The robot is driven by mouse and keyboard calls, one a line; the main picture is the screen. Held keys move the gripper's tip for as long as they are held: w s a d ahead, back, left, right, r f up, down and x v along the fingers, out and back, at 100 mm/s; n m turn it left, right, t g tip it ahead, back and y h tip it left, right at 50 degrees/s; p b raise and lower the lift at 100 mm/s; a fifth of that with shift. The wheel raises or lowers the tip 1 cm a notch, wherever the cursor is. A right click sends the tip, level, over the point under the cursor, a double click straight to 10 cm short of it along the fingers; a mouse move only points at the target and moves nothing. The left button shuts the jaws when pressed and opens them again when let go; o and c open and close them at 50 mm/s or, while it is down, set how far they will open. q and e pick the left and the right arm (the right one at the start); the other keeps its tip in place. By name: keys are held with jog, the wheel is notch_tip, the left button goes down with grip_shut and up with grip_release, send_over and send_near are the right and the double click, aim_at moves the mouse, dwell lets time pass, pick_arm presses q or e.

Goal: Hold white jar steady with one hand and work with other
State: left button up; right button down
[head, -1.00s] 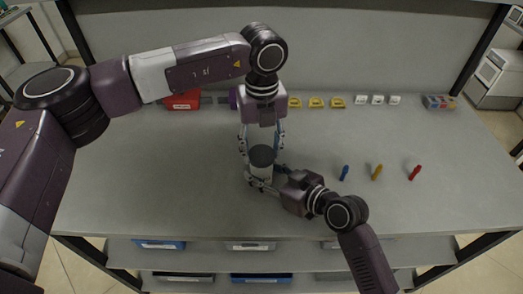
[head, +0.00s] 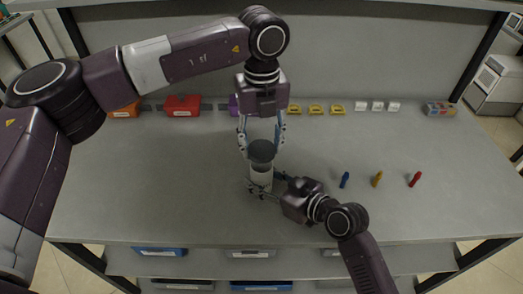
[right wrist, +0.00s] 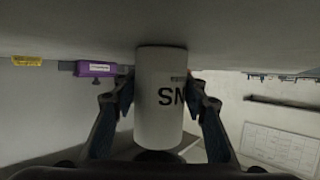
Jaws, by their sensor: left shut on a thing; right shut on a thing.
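The white jar (head: 260,180) stands upright on the grey table in the head view. In the right wrist view the jar (right wrist: 158,95) appears inverted, with black letters on its side. My right gripper (head: 266,183) is shut around the jar body from the right, one finger on each side. My left gripper (head: 261,149) points down from above and is shut on the dark grey lid (head: 262,150). The lid is raised over the body; I cannot tell whether it is fully clear of the rim.
Blue (head: 344,180), yellow (head: 377,179) and red (head: 415,179) small objects lie to the right. A red bin (head: 182,106), yellow pieces and white pieces line the back. A multicoloured box (head: 440,109) is at back right. The table's left side is clear.

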jog(key=c, duration=1.1)
grip_release()
jog(key=shift+s+d, duration=0.1)
